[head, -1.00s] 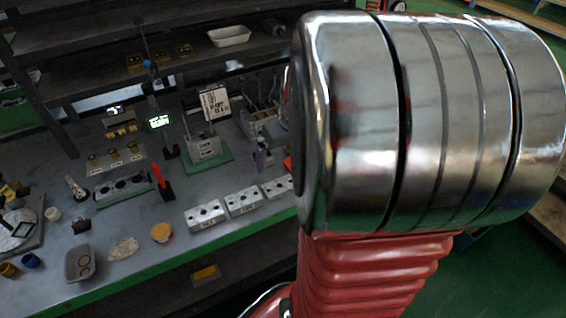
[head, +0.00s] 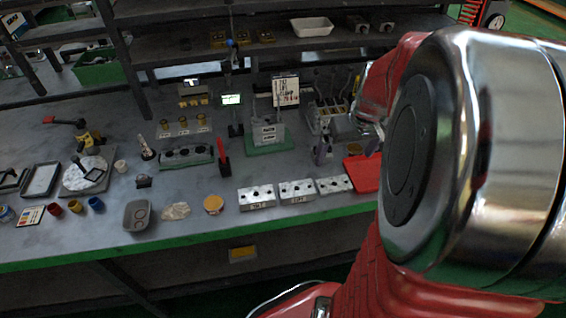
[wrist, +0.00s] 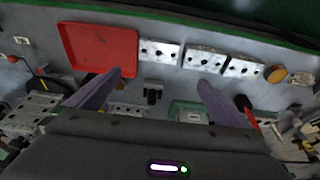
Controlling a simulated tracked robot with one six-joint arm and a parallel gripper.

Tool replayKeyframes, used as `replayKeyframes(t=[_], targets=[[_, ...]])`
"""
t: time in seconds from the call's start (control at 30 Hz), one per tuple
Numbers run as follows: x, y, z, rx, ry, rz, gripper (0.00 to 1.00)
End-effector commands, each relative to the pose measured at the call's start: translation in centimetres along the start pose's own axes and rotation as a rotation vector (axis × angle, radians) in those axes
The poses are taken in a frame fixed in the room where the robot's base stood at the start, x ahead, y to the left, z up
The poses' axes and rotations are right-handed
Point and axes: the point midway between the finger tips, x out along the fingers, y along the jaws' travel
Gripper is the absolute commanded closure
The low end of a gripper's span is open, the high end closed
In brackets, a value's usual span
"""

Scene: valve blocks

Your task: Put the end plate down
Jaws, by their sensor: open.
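My gripper (wrist: 160,78) shows in the wrist view as two purple-grey fingers spread wide apart, with nothing held between them. In the head view the gripper (head: 345,157) is partly hidden by my arm, above the bench near the red tray. A small black piece (wrist: 152,92) is seen between the fingers in the wrist view, apart from both. I cannot tell whether it is the end plate. Three silver valve blocks (head: 297,190) stand in a row at the bench's front edge; they also show in the wrist view (wrist: 203,60).
A red tray (head: 359,174) lies right of the blocks, also in the wrist view (wrist: 99,47). A green-based stand (head: 268,140) is behind them. A yellow round tub (head: 213,204) and grey dish (head: 137,215) lie left. Shelves (head: 280,48) rise behind the bench.

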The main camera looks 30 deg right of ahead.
Motion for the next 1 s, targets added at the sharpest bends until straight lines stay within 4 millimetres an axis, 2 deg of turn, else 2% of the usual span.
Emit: replayKeyframes(t=[0.17,0.27,0.4,0.6,0.8,1.0], targets=[[-1.9,-3.7,0.0,-0.041,0.025,-0.003,0.0],[-3.5,-6.7,0.4,-0.073,0.046,-0.006,0.0],[-5.6,-10.9,1.5,-0.115,0.077,-0.017,0.0],[-8.4,-16.0,4.0,-0.171,0.123,-0.037,0.0],[-10.7,-20.0,7.2,-0.221,0.172,-0.068,0.0],[-12.1,-22.3,10.0,-0.255,0.209,-0.098,0.0]])
